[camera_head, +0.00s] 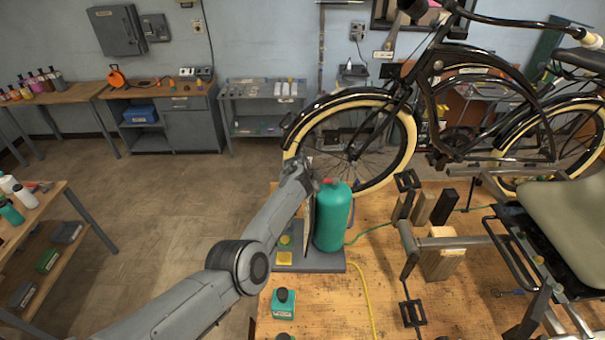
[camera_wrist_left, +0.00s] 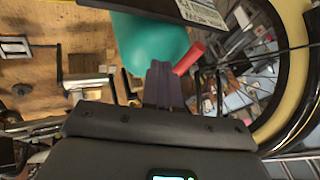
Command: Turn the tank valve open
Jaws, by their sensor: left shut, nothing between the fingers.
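The green tank (camera_head: 331,222) stands upright on a grey base plate at the left of the wooden workbench. A red valve handle (camera_head: 327,181) shows at its top. In the left wrist view the tank (camera_wrist_left: 150,42) is beyond my fingers and the red handle (camera_wrist_left: 189,58) sticks out just right of the fingertips. My left gripper (camera_wrist_left: 161,68) is shut and empty, close beside the handle; I cannot tell whether they touch. In the head view my left arm reaches to the tank's top left, and its fingers are hard to make out. My right gripper is not in view.
A black bicycle with cream tyres (camera_head: 410,135) stands just behind the tank. A yellow hose (camera_head: 364,300) and a green box with a black knob (camera_head: 283,303) lie on the workbench (camera_head: 330,315). Metal stands and a padded seat (camera_head: 560,205) occupy its right side.

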